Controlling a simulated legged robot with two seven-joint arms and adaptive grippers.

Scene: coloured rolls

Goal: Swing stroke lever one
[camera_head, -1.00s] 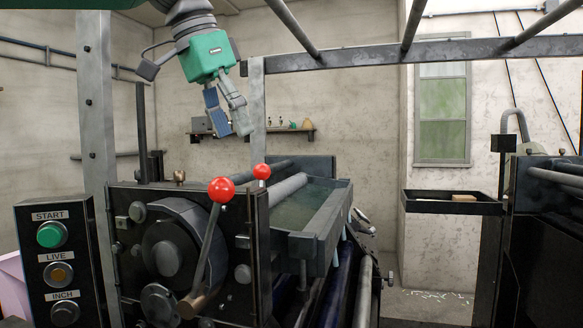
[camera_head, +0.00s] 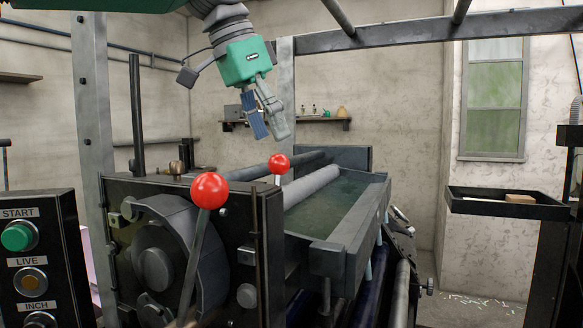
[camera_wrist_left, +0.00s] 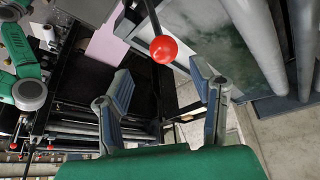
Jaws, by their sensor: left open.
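Two levers with red ball knobs stand on the dark machine: a front lever (camera_head: 196,245) on the near side plate, leaning slightly right at its top, and a rear one with its knob (camera_head: 278,163) farther back. Neither is marked as lever one. My left gripper (camera_head: 270,132) hangs open and empty, pointing down, just above the rear knob in the picture. In the left wrist view, one red knob (camera_wrist_left: 163,49) shows beyond and between the open fingers, apart from them; I cannot tell which lever it is. My right gripper is not in view.
A button box with a green START button (camera_head: 18,236) stands at the left. A trough with greenish liquid (camera_head: 330,205) and a grey roller lie right of the levers. Overhead bars (camera_head: 400,36) cross above. A black tray (camera_head: 505,202) is at the right.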

